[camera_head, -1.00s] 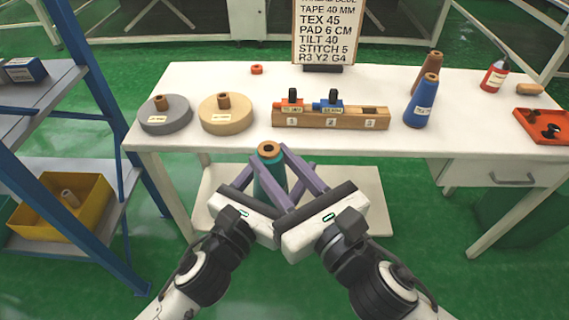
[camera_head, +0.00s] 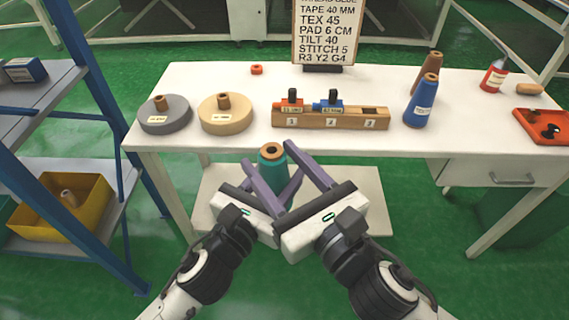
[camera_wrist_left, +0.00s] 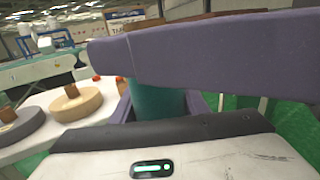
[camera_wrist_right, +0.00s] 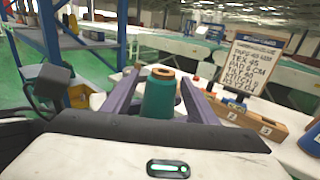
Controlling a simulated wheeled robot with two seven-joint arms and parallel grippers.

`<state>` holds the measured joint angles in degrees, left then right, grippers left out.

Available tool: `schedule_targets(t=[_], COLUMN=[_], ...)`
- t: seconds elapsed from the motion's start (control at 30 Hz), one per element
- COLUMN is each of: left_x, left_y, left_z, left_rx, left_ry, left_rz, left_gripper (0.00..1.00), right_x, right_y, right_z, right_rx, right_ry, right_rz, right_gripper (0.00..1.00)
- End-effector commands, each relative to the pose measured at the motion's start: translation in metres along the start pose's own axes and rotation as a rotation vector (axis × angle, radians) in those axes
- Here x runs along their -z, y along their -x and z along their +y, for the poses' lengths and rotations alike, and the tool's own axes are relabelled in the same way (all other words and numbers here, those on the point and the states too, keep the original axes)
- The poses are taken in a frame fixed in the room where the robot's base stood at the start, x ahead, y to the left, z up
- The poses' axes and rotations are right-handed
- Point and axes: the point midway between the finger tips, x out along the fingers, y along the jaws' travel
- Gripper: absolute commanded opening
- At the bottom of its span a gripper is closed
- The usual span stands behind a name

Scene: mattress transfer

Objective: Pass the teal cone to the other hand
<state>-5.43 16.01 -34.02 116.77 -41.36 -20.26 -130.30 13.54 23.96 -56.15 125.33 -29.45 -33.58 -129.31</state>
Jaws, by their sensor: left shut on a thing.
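The teal cone (camera_head: 271,168), with a brown top, is held upright in front of the table's near edge. My left gripper (camera_head: 274,182) is shut on it; its fingers are partly hidden behind the cone and the right fingers. The cone also shows in the left wrist view (camera_wrist_left: 157,103), behind a large purple finger of my right gripper. My right gripper (camera_head: 278,156) is open, with its fingers spread on either side of the cone. In the right wrist view the cone (camera_wrist_right: 159,97) stands between these fingers, with gaps beside it.
The white table (camera_head: 230,142) carries a grey disc (camera_head: 165,120), a tan disc (camera_head: 226,117), a wooden block (camera_head: 345,120), a blue cone (camera_head: 421,103), a brown cone (camera_head: 432,62) and a red tray (camera_head: 540,118). A blue-framed shelf (camera_head: 85,75) stands at the left.

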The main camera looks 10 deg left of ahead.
Motion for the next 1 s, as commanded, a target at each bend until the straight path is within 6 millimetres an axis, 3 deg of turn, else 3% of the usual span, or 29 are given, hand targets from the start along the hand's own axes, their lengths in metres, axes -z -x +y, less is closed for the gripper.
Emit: schedule_targets(t=[0.27,0.7,1.0], left_x=[-0.001,-0.001,-0.001], left_y=[0.0,0.0,0.0], left_z=[0.001,0.002,0.002], left_rx=[-0.002,-0.003,-0.003], left_ry=[-0.002,-0.002,-0.002], left_rz=[-0.002,-0.002,-0.002], left_gripper=[0.11,0.11,0.11], right_x=[0.002,0.002,0.008], right_y=[0.015,0.102,0.119], right_z=[-0.001,0.0,-0.004], right_rx=[0.001,0.001,0.01], right_ry=[0.002,-0.001,-0.042], right_rz=[0.004,0.006,0.016], right_gripper=[0.53,0.53,0.53])
